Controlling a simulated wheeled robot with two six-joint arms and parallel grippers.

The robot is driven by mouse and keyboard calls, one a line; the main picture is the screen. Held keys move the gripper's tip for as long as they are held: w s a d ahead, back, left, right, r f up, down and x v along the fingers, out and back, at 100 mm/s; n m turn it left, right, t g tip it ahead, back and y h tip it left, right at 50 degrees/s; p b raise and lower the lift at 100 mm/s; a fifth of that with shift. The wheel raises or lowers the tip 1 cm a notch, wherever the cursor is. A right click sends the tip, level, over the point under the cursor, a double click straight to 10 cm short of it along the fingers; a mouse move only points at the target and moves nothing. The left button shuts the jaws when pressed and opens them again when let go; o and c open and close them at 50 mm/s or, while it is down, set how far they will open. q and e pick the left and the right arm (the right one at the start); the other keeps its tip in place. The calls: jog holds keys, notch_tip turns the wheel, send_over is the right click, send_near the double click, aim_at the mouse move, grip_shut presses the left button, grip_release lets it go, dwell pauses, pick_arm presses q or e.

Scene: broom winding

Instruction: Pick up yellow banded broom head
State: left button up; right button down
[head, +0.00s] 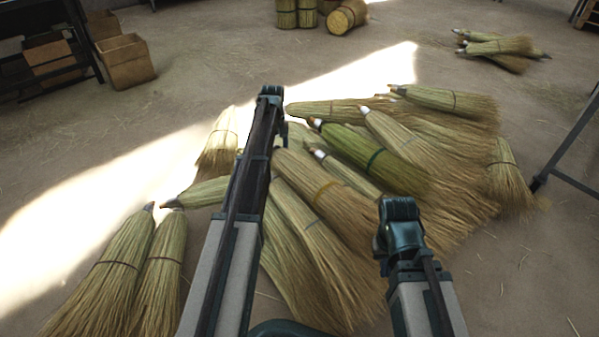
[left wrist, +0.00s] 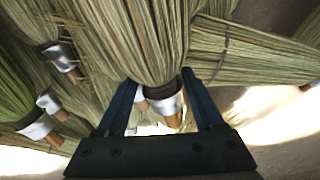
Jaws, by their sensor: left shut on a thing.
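The yellow banded broom head (head: 320,190) lies in the middle of the pile in the head view. Its narrow end is beside my left arm, which partly covers that area. In the left wrist view my left gripper (left wrist: 162,82) is closed around the narrow end of a straw broom head (left wrist: 158,38), just by its silver collar. No yellow band shows on it there, so I cannot tell from that view alone which head it is. In the head view my left jaws are hidden below the arm. My right arm is at lower right; its jaws are not visible.
Other broom heads crowd around, including a green one with a dark green band (head: 372,158). Two more heads (head: 130,270) lie at lower left. Cardboard boxes (head: 124,60) stand at upper left, and a metal leg (head: 570,145) is at right.

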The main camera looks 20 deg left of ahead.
pick_arm(q)
grip_shut()
jog(key=shift+r, duration=0.1)
